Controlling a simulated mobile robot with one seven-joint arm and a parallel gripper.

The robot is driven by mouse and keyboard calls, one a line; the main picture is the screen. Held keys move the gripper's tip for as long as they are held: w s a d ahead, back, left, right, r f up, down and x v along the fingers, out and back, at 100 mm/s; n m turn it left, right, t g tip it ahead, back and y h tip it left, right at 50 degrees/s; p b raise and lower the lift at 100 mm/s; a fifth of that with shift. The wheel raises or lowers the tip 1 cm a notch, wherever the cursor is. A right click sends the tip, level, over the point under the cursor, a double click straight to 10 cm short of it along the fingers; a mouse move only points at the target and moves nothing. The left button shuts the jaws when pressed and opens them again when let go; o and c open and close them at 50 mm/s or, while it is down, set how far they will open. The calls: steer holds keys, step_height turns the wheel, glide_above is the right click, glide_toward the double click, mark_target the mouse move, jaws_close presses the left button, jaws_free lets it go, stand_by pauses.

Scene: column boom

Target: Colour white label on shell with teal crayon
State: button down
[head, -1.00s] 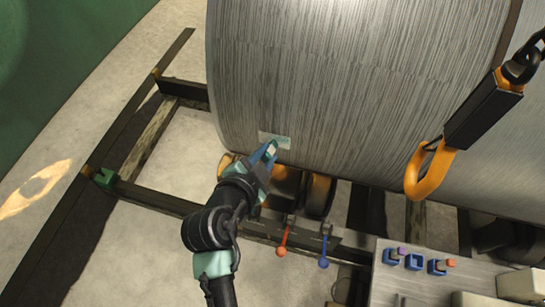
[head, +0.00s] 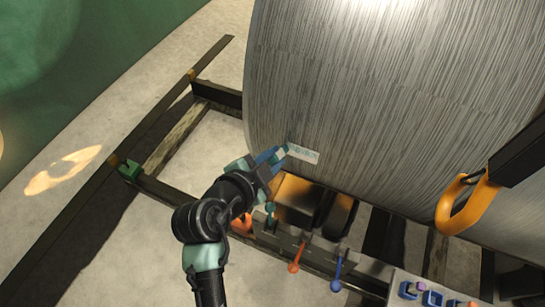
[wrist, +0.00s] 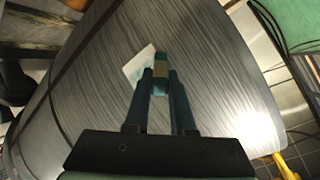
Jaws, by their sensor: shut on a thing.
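The white label (head: 305,155) is a small pale rectangle low on the grey, streaked shell (head: 390,100). It bears some faint teal colouring. My gripper (head: 271,158) is shut on the teal crayon (wrist: 160,60), which has a pale band and points out past the fingertips. In the head view the crayon's end is at the label's left end. In the wrist view the label (wrist: 137,66) shows left of the crayon, partly hidden behind it and my fingers (wrist: 160,80). I cannot tell whether the tip touches the surface.
Below the shell are a dark roller support (head: 305,200) and a frame with a red-knobbed lever (head: 294,267) and a blue-knobbed lever (head: 336,285). An orange hook (head: 465,207) hangs at right. A bench with small blue holders (head: 432,297) is at lower right. Open floor lies left.

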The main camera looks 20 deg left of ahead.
steer(key=shift+d+p, duration=0.5)
steer(key=shift+d, duration=3.75)
steer(key=shift+a+b, duration=1.4)
steer(key=shift+a, duration=3)
steer(key=shift+s, duration=0.1)
steer(key=shift+s, duration=2.95)
steer(key=shift+s+f, duration=0.1)
steer(key=s+b, duration=0.1)
steer(key=s, duration=0.2)
steer(key=shift+a, duration=0.1)
steer(key=shift+w, duration=0.15)
